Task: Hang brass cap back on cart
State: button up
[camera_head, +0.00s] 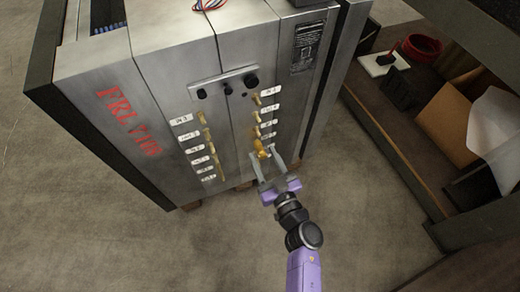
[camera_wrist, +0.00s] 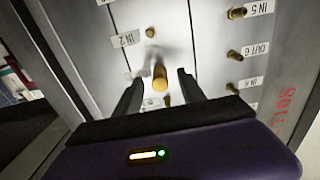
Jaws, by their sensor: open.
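A golden brass cap (camera_head: 259,147) is at the lower right row of fittings on the grey metal mould base (camera_head: 146,110). In the wrist view the cap (camera_wrist: 160,79) sits between my two dark fingers, with visible space on both sides. Whether it is attached to the mould face or hangs there, I cannot tell. My gripper (camera_head: 265,153) is open around it, its fingertips close to the face. The base carries two rows of small brass fittings with white labels and red lettering. No separate cart can be made out.
A dark shelf on the right holds a cardboard box (camera_head: 446,121), a white bin (camera_head: 494,122) and a red round container (camera_head: 421,46). A bracket with black knobs (camera_head: 226,83) sticks out above the fittings. The concrete floor in front is clear.

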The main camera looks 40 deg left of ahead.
grip_shut()
jog(key=shift+d, duration=0.15)
jog(key=shift+p+v, duration=1.5)
jog(key=shift+v, duration=0.9)
jog(key=p, duration=0.3)
send_near(264, 158)
jog(key=shift+s+d, duration=0.25)
jog(key=shift+d, duration=0.35)
